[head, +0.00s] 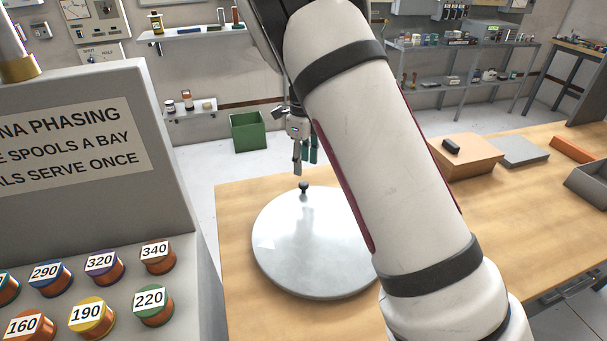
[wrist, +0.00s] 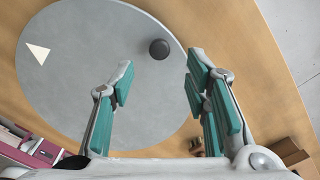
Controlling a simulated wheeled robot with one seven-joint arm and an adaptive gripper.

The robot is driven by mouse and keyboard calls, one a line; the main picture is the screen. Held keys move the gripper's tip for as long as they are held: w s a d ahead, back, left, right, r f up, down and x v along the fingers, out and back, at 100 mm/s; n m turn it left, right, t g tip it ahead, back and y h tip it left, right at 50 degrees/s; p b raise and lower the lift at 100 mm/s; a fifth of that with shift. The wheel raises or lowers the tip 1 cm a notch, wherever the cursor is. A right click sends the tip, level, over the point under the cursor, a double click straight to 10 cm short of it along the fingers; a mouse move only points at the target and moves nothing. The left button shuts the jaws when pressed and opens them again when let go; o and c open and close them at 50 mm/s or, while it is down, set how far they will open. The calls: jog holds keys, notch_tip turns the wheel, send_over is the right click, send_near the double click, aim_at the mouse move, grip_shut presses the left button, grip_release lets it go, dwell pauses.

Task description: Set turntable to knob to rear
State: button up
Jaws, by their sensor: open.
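The turntable is a round light-grey disc (head: 300,255) lying flat on the wooden bench, partly hidden by my arm on its right. A small black knob (head: 304,187) stands on the disc near its far edge in the head view. A pale triangle mark (head: 266,243) is on the disc's left side. My gripper (head: 304,160) is above the knob, apart from it. In the wrist view, the knob (wrist: 159,49) shows beyond the open, empty teal fingers (wrist: 158,84), in line with the gap between them. The triangle mark (wrist: 38,53) shows at the upper left.
A grey sloped panel (head: 100,215) with several numbered spools stands left of the bench. A cardboard-coloured box (head: 463,158) with a black item on top, a grey plate (head: 520,151) and a grey bin (head: 590,183) are to the right. Free bench (head: 238,205) surrounds the disc's left side.

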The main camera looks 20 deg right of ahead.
notch_tip(320, 180, up, 5)
jog(key=shift+r, duration=0.2)
dwell(0.3)
jog(key=s+r+n+t+y+p, duration=0.1)
jog(key=s+r+n, duration=0.6)
jog(key=s, duration=0.3)
jog(key=s+r+n+t+y, duration=0.1)
jog(key=s+r+n, duration=0.55)
jog(key=s, duration=0.35)
jog(key=s+n+t+h+p, duration=0.1)
jog(key=s+n+t+h, duration=0.1)
jog(key=s+n, duration=1.1)
jog(key=shift+s+r+p, duration=0.3)
jog(key=shift+s+r, duration=0.15)
jog(key=shift+s, duration=2.65)
